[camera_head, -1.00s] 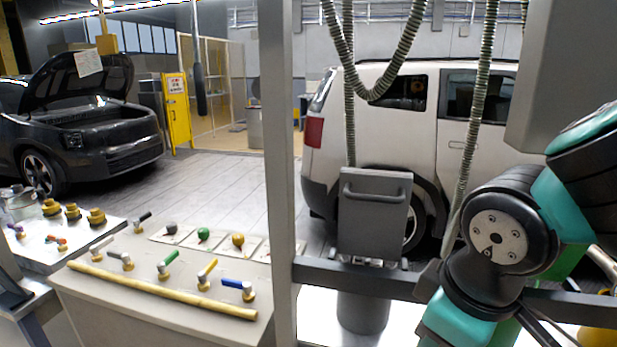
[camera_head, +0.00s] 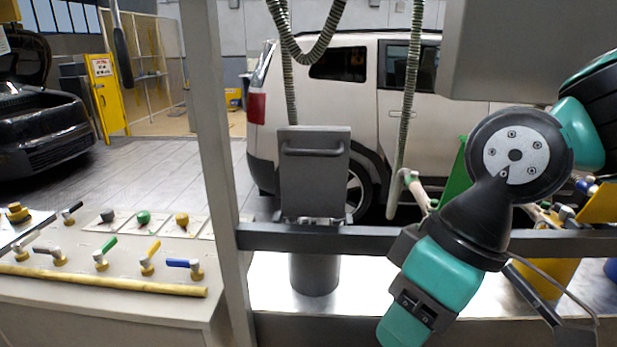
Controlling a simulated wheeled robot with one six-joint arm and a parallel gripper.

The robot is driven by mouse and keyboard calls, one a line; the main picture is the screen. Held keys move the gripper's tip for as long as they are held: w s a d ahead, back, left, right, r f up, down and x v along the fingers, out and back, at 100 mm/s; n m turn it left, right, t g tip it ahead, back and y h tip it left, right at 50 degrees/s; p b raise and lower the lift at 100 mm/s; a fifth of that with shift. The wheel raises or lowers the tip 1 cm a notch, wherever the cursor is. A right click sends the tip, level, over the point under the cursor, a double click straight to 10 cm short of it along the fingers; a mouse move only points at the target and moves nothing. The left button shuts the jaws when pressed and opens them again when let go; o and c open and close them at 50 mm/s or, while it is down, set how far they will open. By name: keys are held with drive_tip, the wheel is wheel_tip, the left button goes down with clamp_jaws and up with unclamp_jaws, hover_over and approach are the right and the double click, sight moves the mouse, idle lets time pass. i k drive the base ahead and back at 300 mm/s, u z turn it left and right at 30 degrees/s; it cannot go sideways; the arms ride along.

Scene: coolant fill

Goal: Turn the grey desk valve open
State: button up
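A valve with a grey lever (camera_head: 48,253) stands on the light desk (camera_head: 110,305) at the lower left, in a row with other coloured lever valves. Its lever points to the left. Behind the row, a grey ball-shaped knob (camera_head: 107,215) sits on a pale plate. Whether either is open or shut I cannot tell. My gripper cannot be made out in the view.
Green (camera_head: 105,251), yellow (camera_head: 150,256) and blue (camera_head: 184,265) lever valves stand right of the grey one. A yellow bar (camera_head: 110,282) runs along the desk front. A grey post (camera_head: 210,150) and rail (camera_head: 330,240) stand between desk and arm. Hoses (camera_head: 410,90) hang beyond.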

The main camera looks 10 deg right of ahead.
sight(55, 252)
drive_tip(key=u, duration=1.9)
drive_tip(key=i, duration=0.7)
drive_tip(key=u, duration=0.6)
drive_tip(key=i, duration=0.7)
drive_tip(key=z, duration=0.65)
drive_tip(key=i, duration=0.65)
drive_tip(key=z, duration=0.6)
